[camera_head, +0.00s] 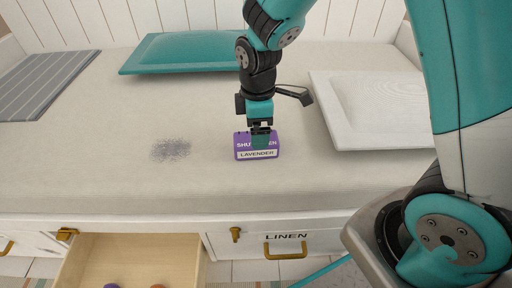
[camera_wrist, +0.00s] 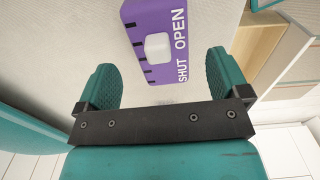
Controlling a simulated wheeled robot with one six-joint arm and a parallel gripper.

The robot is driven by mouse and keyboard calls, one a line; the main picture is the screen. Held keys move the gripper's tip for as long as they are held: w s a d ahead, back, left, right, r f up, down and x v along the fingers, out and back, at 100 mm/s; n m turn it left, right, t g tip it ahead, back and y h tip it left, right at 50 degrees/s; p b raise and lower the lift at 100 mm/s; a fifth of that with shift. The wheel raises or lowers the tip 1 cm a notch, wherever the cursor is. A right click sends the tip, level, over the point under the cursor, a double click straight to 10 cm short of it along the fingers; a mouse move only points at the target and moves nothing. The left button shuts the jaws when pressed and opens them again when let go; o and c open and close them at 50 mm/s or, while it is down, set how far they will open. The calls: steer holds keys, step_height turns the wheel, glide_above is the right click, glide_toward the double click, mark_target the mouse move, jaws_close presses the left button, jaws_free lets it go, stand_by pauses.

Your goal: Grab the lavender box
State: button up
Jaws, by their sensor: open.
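The lavender box (camera_head: 243,153) is a small purple box lying on the pale bench top, with a white label reading LAVENDER on its front face. In the wrist view the box (camera_wrist: 160,18) shows its top, with a white square knob and the words SHUT and OPEN. My gripper (camera_head: 261,132) is above and at the box in the head view, hiding part of its top. In the wrist view my gripper (camera_wrist: 162,80) is open, its two teal fingers apart. The box shows between and beyond the fingers, with no visible grip on it.
A teal cushion or panel (camera_head: 180,52) lies behind, a white panel (camera_head: 375,110) to the right, and a grey striped cloth (camera_head: 45,85) at far left. A dark speckled patch (camera_head: 171,150) marks the bench top. Below, a drawer (camera_head: 130,255) stands open beside the LINEN drawer (camera_head: 320,243).

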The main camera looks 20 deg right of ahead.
step_height(320, 180, down, 5)
steer(key=b, duration=0.2)
steer(key=shift+s+d+b, duration=0.15)
steer(key=shift+b, duration=0.25)
steer(key=shift+c, duration=0.2)
steer(key=c, duration=1)
steer(key=shift+r, duration=0.1)
